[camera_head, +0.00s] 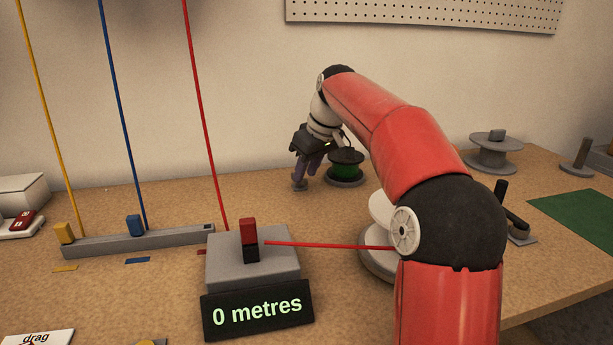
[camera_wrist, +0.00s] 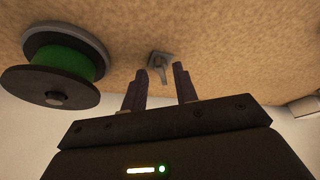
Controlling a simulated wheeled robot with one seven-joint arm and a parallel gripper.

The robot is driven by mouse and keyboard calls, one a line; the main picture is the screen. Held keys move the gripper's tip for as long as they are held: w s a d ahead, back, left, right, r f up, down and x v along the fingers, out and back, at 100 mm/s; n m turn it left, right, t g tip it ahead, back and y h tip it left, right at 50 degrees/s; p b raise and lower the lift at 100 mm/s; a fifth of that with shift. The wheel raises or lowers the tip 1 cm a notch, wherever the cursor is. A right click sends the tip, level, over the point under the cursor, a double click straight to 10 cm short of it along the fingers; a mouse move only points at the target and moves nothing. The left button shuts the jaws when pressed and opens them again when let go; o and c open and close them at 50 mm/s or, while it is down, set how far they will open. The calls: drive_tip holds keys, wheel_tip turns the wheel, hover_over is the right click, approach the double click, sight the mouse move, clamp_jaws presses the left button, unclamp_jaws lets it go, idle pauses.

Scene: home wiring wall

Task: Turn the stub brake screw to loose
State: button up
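A small grey screw with a short lever on a square plate, which looks like the brake screw (camera_head: 299,187), stands on the bench left of the green spool (camera_head: 345,168). In the wrist view the screw (camera_wrist: 159,64) shows just beyond the fingertips, between the lines of the two fingers. My gripper (camera_head: 305,172) points down above it in the head view. In the wrist view my gripper (camera_wrist: 157,80) is open, with an empty gap between its fingers. I cannot tell whether a finger touches the lever. The lever's tight and loose marks are not readable.
The green spool stands close beside the gripper. A red wire (camera_head: 330,245) runs from the metre box (camera_head: 252,265), reading "0 metres", to a pale spool (camera_head: 378,262) partly behind my arm. A wire rail (camera_head: 135,241) stands left.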

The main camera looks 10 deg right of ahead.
drive_tip(key=shift+x, duration=0.75)
clamp_jaws()
